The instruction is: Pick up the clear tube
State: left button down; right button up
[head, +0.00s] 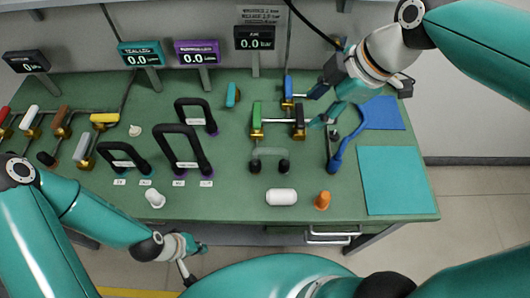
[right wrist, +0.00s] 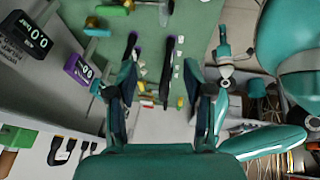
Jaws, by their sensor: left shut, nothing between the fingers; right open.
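A faint, see-through U-shaped tube with two black ends (head: 270,154), apparently the clear tube, lies on the green bench in the head view. I cannot make it out in the right wrist view. My right gripper (head: 316,106) is open and empty, above the bench to the right of and farther back than the tube. Its two fingers also show spread apart in the right wrist view (right wrist: 165,98). My left gripper (head: 200,248) is shut and empty, low at the front edge of the bench, well to the left of the tube.
Green-handled and blue-handled valves (head: 257,115) stand behind the tube. A white cylinder (head: 282,197) and an orange stopper (head: 322,200) lie in front. Black loops (head: 181,148) stand to the left. A blue tool (head: 345,150) and teal mat (head: 395,180) lie right. Displays (head: 254,38) line the back.

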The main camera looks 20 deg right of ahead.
jog(key=b, duration=0.5)
send_near(278, 149)
jog(key=x, duration=0.6)
jog(key=shift+d, duration=0.15)
jog(key=shift+x, duration=2.7)
jog(key=shift+r, duration=0.1)
grip_shut()
